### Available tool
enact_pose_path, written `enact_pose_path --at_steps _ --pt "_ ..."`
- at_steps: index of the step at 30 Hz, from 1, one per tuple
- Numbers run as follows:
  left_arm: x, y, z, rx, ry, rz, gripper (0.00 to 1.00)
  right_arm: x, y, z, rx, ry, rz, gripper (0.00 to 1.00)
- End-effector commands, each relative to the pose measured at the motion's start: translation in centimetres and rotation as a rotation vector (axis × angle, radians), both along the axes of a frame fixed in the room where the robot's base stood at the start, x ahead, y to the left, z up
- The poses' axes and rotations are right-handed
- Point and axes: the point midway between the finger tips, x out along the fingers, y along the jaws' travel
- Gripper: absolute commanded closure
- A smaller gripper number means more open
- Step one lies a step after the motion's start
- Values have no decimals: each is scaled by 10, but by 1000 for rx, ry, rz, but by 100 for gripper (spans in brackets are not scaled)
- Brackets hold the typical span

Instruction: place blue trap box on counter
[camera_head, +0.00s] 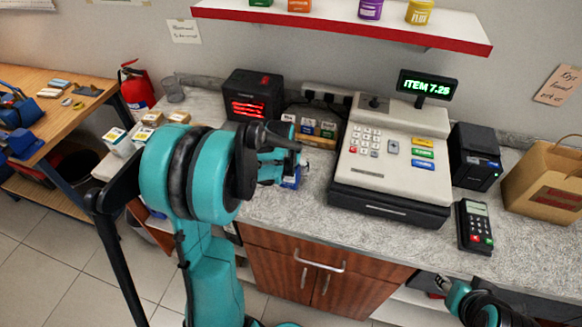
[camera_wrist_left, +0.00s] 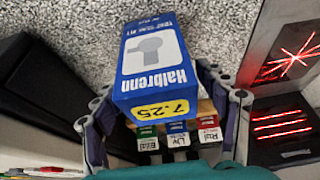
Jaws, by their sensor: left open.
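The blue trap box (camera_wrist_left: 155,65), with a white picture of a fitting and a yellow 7.25 label, fills the upper middle of the left wrist view. In the head view a small part of it (camera_head: 292,182) shows below my left gripper (camera_head: 281,166). In the wrist view my left gripper (camera_wrist_left: 165,90) is open, one finger on each side of the box; I cannot tell whether they touch it. The box is at the grey speckled counter (camera_head: 290,213); contact underneath is hidden. My right gripper (camera_head: 444,284) is at the lower right, its jaws unclear.
The cash register (camera_head: 390,160) stands right of the box; its display (camera_head: 427,86) reads ITEM 7.25. A black scanner (camera_head: 254,95) with red lines and a row of small coloured packs (camera_head: 318,130) stand behind. A card terminal (camera_head: 474,225) is farther right. Counter front is clear.

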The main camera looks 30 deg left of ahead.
Motion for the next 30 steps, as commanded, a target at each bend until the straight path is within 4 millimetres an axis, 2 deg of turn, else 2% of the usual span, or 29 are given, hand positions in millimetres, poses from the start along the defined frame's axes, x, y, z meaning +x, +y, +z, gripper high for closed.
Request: enact_pose_path --at_steps 1,9,13,20,23,27,30 --pt "-5 -1 12 0 0 0 27 0 0 5 0 0 0 60" --pt "-27 -6 68 0 0 1 27 0 0 21 0 0 0 60" --pt "-35 -8 87 0 0 1 27 0 0 26 0 0 0 60" --pt "-46 -18 106 2 -7 -9 27 0 0 29 0 0 0 60" --pt "-61 -38 119 8 -29 -35 27 0 0 29 0 0 0 60" --pt "-99 -82 139 19 -82 -93 27 0 0 28 0 0 0 60" --pt "-130 -110 146 25 -125 -137 27 0 0 28 0 0 0 60"
